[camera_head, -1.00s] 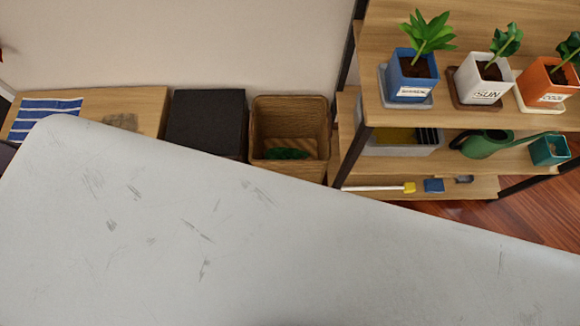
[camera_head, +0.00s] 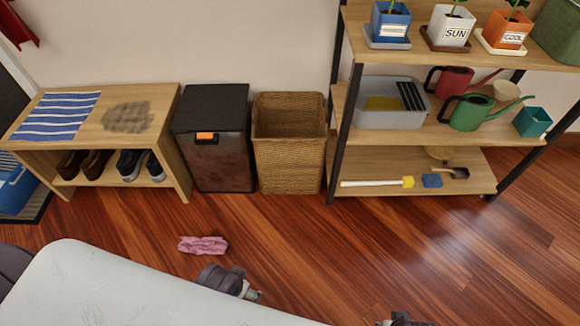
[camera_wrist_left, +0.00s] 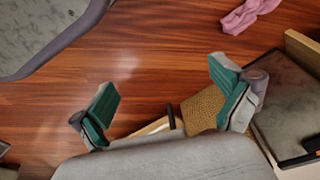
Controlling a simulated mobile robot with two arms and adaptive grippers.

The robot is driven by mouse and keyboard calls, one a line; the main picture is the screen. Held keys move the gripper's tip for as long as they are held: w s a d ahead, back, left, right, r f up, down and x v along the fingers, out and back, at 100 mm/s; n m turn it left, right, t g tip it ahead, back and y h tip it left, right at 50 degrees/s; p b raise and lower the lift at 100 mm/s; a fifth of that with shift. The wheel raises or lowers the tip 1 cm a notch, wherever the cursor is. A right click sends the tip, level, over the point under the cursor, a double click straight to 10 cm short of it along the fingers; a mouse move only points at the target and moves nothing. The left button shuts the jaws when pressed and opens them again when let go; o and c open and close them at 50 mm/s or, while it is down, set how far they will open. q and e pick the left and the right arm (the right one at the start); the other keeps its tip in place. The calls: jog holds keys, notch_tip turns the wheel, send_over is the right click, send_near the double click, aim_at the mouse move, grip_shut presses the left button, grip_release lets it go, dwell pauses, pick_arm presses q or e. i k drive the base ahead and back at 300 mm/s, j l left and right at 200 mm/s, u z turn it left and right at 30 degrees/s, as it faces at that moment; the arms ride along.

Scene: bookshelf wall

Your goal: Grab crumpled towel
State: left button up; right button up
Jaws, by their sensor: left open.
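The crumpled pink towel (camera_head: 203,245) lies on the wooden floor, in front of the bench and black bin. It also shows at the top right of the left wrist view (camera_wrist_left: 250,14). My left gripper (camera_wrist_left: 166,103) is open, its green-padded fingers wide apart with no object held between them. The towel lies outside the fingers, apart from them. In the head view, part of my left gripper (camera_head: 232,281) shows just below and right of the towel; its fingertips are hard to make out. A small dark part of my right gripper (camera_head: 405,321) shows at the bottom edge, mostly cut off.
Along the wall stand a bench (camera_head: 165,150) with shoes and a striped cloth, a black bin (camera_head: 222,160), a wicker basket (camera_head: 288,165) and a plant shelf (camera_head: 440,180). The floor around the towel is clear. A brown, fuzzy patch (camera_head: 128,117) lies on the bench top.

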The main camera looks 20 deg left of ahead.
aim_at(211, 245)
jog(key=u, duration=1.6)
